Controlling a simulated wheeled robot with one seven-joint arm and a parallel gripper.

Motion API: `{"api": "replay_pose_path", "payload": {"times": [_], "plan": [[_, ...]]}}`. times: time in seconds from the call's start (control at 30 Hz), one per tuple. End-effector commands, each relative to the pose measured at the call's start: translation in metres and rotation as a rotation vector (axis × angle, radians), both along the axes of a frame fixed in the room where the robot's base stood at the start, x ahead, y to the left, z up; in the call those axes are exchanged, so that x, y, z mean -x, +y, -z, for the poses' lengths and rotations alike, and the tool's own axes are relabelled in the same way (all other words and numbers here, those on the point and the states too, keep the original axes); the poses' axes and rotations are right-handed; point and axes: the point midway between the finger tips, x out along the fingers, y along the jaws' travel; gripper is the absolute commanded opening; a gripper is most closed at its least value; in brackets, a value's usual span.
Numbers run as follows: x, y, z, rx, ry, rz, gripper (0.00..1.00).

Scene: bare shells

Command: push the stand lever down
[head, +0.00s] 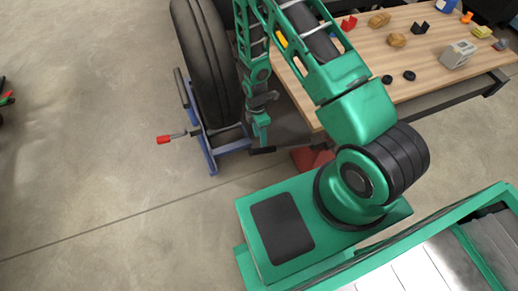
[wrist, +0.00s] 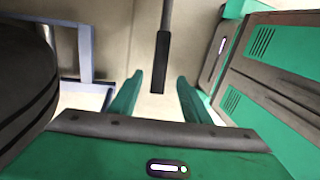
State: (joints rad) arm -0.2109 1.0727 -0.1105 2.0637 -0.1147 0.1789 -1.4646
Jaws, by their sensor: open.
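A blue wheel stand (head: 209,158) holds a large black tyre (head: 208,65) upright on the floor. A lever with a black grip (head: 262,150) sticks out from the stand's right side. In the wrist view its grey rod and black grip (wrist: 162,65) come from the top, and the grip's end lies in the gap between my fingers. I cannot tell whether it touches them. My gripper (head: 262,132) is open just above the lever, and its fingers also show in the wrist view (wrist: 160,80). The tyre (wrist: 22,80) and stand frame (wrist: 86,50) are at the left there.
A red-tipped handle (head: 170,137) sticks out on the stand's left side. A wooden table (head: 420,60) with several small parts and a grey box (head: 459,54) stands at the right, close to my arm. The concrete floor (head: 90,150) at the left is mostly clear.

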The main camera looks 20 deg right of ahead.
Motion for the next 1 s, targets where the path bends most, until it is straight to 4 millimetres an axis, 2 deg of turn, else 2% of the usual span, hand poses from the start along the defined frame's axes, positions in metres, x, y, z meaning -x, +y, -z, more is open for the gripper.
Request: {"api": "replay_pose_path", "payload": {"times": [0.4,0.6,0.8,1.0], "plan": [[0.013,0.01,0.064,0.0,0.003,-0.016,0.43],[0.017,0.011,0.087,0.0,0.002,-0.016,0.43],[0.018,0.011,0.097,0.0,0.0,-0.016,0.43],[0.018,0.011,0.098,0.0,-0.001,-0.015,0.43]]}}
